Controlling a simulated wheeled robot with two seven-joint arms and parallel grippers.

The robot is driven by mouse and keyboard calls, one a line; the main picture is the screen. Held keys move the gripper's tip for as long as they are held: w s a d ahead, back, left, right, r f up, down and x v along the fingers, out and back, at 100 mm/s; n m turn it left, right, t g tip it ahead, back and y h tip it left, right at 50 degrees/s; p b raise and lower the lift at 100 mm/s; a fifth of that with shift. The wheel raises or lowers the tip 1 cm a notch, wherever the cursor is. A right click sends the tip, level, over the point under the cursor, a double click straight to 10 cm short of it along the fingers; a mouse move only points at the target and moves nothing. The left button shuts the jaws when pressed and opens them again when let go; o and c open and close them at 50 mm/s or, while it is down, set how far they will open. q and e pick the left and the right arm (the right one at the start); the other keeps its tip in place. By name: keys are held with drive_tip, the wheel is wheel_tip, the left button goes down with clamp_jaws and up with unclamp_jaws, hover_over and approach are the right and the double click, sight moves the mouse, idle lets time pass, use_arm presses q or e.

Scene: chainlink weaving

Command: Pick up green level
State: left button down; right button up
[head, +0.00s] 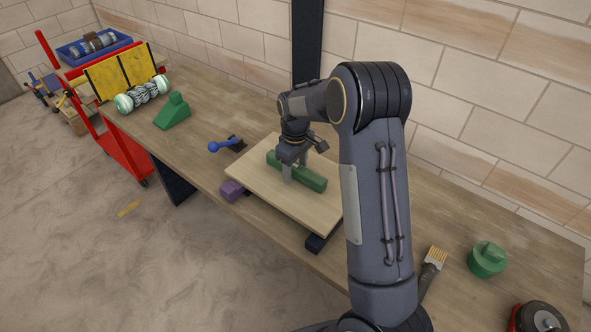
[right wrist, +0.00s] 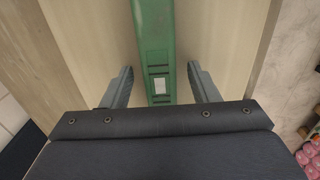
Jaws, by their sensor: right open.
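The green level (head: 311,181) is a long green bar lying on a light wooden board (head: 265,189) on the workbench. My right gripper (head: 296,170) is over the level, pointing down, with its fingers on either side of it. In the right wrist view the level (right wrist: 158,60) runs between the two open fingers (right wrist: 158,85), with a gap on each side. My arm hides part of the board's right side in the head view. My left gripper is not in view.
A purple block (head: 231,190) sits at the board's left edge, and a blue-handled tool (head: 226,145) lies behind it. A green wedge (head: 173,112) is farther left. A brush (head: 434,262) and a round green object (head: 487,260) are at right.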

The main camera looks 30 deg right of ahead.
drive_tip(key=shift+c, duration=0.2)
clamp_jaws()
drive_tip(key=shift+r, duration=0.1)
